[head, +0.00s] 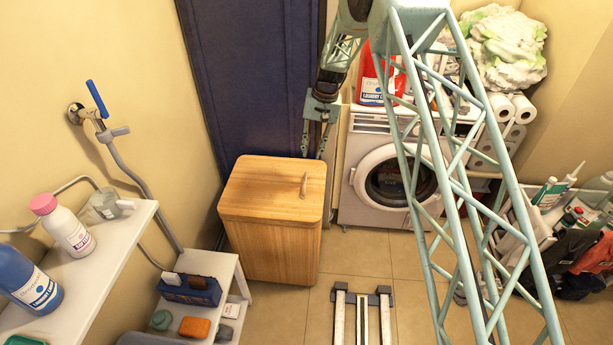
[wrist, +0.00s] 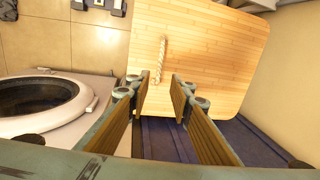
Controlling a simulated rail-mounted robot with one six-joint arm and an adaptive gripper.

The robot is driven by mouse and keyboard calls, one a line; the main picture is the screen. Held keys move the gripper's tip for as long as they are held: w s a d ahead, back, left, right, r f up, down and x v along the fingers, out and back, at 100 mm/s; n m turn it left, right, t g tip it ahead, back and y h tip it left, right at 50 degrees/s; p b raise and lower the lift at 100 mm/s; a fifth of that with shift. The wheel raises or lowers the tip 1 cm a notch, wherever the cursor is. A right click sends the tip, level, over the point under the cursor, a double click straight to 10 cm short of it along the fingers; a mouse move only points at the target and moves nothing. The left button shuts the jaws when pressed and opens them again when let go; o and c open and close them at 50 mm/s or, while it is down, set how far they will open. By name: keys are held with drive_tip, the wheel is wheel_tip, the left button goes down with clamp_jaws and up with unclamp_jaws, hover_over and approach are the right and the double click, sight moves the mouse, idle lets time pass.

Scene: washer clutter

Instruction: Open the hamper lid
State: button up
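The hamper (head: 268,245) is a wooden box standing on the floor, and its lid (head: 268,187) lies flat and closed on top. A small rope-like handle (head: 304,185) sits near the lid's right edge. My gripper (head: 313,155) is beyond the lid's far right corner, pointing down. In the wrist view my gripper (wrist: 158,100) has its two fingers spread, with nothing between them. The lid (wrist: 215,50) fills the upper part there. The twisted handle (wrist: 160,60) lies on it just ahead of the fingertips, apart from them.
The washer (head: 390,180) stands right of the hamper, with a red detergent container (head: 372,75) on top. A dark blue door or panel (head: 250,70) is behind the hamper. A white shelf unit (head: 215,265) with small items is front left.

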sight(306, 179)
drive_tip(key=shift+f, duration=0.15)
drive_tip(key=shift+a+f+b, duration=0.4)
drive_tip(key=shift+f+b, duration=0.05)
drive_tip(key=shift+f, duration=1.75)
drive_tip(key=shift+a+f+b, duration=0.35)
drive_tip(key=shift+f+b, duration=0.1)
drive_tip(key=shift+f, duration=1.8)
drive_tip(key=shift+a+f+b, duration=0.4)
drive_tip(key=shift+f+b, duration=0.05)
drive_tip(key=shift+f, duration=1.75)
drive_tip(key=shift+c, duration=0.5)
clamp_jaws()
